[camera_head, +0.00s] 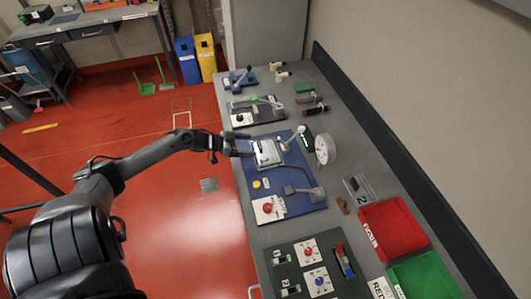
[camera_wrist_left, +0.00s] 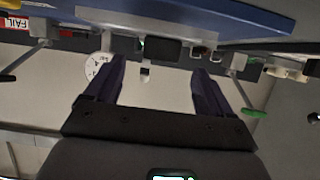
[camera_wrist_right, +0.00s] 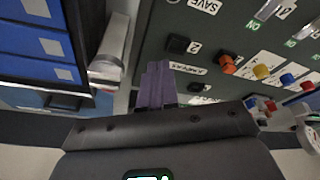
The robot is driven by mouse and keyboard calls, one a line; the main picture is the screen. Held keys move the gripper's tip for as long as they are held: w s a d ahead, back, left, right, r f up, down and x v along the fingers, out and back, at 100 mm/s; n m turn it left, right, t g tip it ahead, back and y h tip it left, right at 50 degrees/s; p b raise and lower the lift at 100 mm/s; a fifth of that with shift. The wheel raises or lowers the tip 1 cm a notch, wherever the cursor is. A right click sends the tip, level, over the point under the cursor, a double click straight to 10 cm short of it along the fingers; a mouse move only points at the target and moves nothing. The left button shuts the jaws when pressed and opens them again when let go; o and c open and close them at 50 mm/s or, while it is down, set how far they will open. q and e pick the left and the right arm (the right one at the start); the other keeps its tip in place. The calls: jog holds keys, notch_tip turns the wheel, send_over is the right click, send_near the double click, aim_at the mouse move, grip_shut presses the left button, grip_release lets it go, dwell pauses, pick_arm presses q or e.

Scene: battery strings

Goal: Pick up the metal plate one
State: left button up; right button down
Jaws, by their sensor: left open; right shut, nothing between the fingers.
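A silver metal piece (camera_head: 267,153) sits on the blue board (camera_head: 297,205) on the bench; I cannot make out a number on it. A small grey metal plate (camera_head: 360,187) with a dark 2 on or beside it lies farther right, near the red tray; no plate marked 1 is readable. My left gripper (camera_head: 246,145) is open and empty at the board's left edge, just left of the silver piece. Its two spread fingers show in the left wrist view (camera_wrist_left: 160,82). My right gripper (camera_wrist_right: 155,85) is shut and empty in front of a dark labelled panel; it is outside the head view.
A white round dial (camera_head: 325,149) stands right of the board. A red tray (camera_head: 380,240) and a green tray (camera_head: 425,280) lie at the bench's near right. A dark button panel (camera_head: 275,268) is at the near end. A wall borders the bench's right side.

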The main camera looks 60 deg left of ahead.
aim_at(266, 150)
pick_arm(q)
jog(key=shift+x, duration=1.5)
jog(key=shift+a+f, duration=0.1)
jog(key=c, duration=1.3)
jog(key=shift+c, duration=0.8)
jog(key=shift+r, duration=0.25)
